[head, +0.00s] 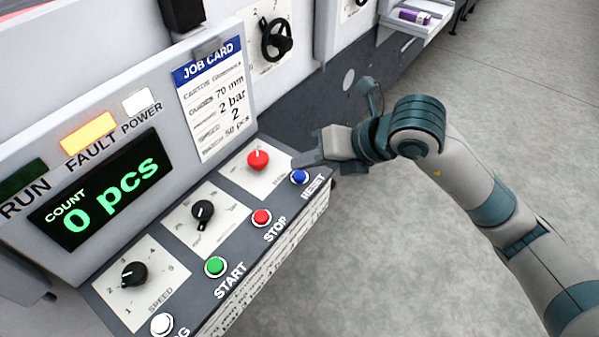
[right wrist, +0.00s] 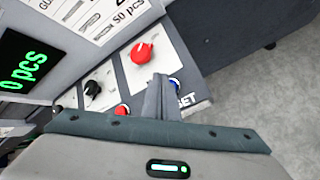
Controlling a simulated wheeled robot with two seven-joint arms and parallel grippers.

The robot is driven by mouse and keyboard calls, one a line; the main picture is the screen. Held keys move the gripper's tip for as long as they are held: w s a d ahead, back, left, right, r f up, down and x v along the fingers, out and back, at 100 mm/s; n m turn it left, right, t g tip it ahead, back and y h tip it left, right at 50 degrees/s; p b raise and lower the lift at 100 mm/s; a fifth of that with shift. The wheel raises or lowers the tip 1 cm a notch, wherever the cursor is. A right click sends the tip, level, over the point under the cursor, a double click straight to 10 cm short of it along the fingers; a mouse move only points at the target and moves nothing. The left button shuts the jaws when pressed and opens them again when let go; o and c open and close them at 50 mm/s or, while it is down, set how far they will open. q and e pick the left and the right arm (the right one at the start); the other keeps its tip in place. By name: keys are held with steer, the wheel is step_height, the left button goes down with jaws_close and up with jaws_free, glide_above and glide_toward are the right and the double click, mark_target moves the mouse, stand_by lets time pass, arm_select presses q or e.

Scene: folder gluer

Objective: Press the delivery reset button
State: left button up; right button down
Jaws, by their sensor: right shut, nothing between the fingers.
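The blue button labelled RESET (head: 300,177) is at the right end of the sloped control panel in the head view. In the right wrist view the blue button (right wrist: 175,83) is partly hidden behind my fingers. My right gripper (head: 296,162) is shut and empty, with its fingertips just above and beside the blue button. In the right wrist view the closed fingers (right wrist: 160,85) point at the panel close to the button. I cannot tell whether they touch it. My left gripper is not in view.
Nearby on the panel are a red knob (head: 257,160), a red STOP button (head: 262,217), a green START button (head: 215,266) and black dials (head: 202,212). The display (head: 100,195) reads 0 pcs and the FAULT lamp (head: 88,133) glows amber. Open floor (head: 400,260) lies right.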

steer(key=shift+f, duration=0.1)
stand_by(0.7)
steer(key=shift+f+b, duration=0.35)
steer(key=shift+b, duration=0.15)
stand_by(0.4)
